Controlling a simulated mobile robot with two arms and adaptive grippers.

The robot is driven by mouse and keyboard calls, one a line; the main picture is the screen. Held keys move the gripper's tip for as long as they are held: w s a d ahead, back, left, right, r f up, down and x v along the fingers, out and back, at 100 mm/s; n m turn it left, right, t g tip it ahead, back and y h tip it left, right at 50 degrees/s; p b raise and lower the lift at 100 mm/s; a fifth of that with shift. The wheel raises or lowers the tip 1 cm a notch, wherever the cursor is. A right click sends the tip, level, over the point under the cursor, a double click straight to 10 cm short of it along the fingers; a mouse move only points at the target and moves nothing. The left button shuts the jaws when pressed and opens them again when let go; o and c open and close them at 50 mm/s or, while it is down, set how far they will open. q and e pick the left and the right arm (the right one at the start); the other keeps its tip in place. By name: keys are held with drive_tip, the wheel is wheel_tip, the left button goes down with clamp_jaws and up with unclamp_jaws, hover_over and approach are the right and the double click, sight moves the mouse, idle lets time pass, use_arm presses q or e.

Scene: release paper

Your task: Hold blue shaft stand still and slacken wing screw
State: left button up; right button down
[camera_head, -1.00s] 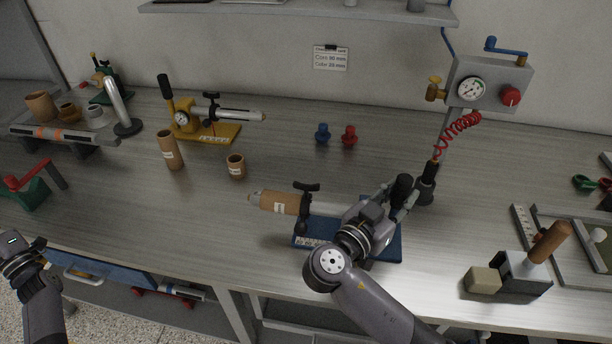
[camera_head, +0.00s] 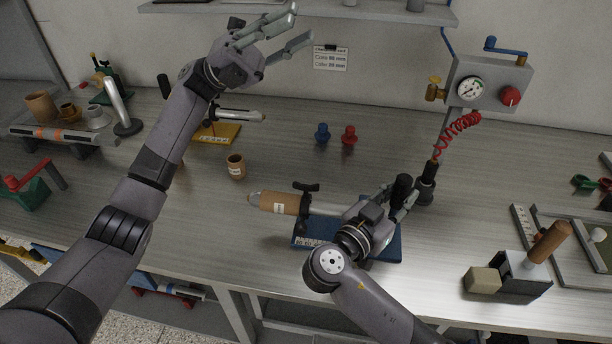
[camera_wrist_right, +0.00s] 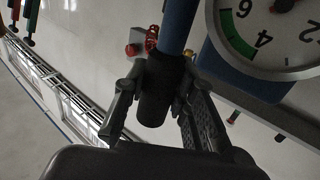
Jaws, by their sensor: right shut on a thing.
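The blue shaft stand (camera_head: 313,231) stands at the bench's front middle, partly hidden behind my right arm. Its shaft points left and carries a brown cardboard core (camera_head: 279,203). The black wing screw (camera_head: 306,187) sits on the shaft, at the right end of the core. My right gripper (camera_head: 400,198) is shut on the stand's upright black-gripped lever (camera_head: 403,183). The right wrist view shows this black grip (camera_wrist_right: 156,92) between my fingers, with a dial gauge (camera_wrist_right: 265,35) beside it. My left gripper (camera_head: 303,24) is open and empty, raised high before the back wall, well away from the wing screw.
A yellow stand (camera_head: 222,132) is partly hidden behind my left arm. A small brown core (camera_head: 236,166), a blue knob (camera_head: 322,133) and a red knob (camera_head: 349,135) stand on clear bench. A gauge box (camera_head: 487,82) stands behind my right gripper. A shelf (camera_head: 370,12) overhangs the back.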

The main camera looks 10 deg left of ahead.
use_arm(q)
drive_tip(key=s+d+f+m+g+y, duration=0.1)
drive_tip(key=s+d+f+m+y, duration=0.25)
drive_tip(key=d+y, duration=0.4)
drive_tip(key=m+t+y, duration=0.6)
drive_tip(key=m+y, duration=0.1)
drive_tip(key=y, duration=0.9)
hover_over(306, 186)
wheel_tip(306, 186, down, 13)
wheel_tip(306, 186, down, 11)
drive_tip(key=shift+w+f, duration=0.1)
drive_tip(key=shift+w, duration=0.05)
clamp_jaws()
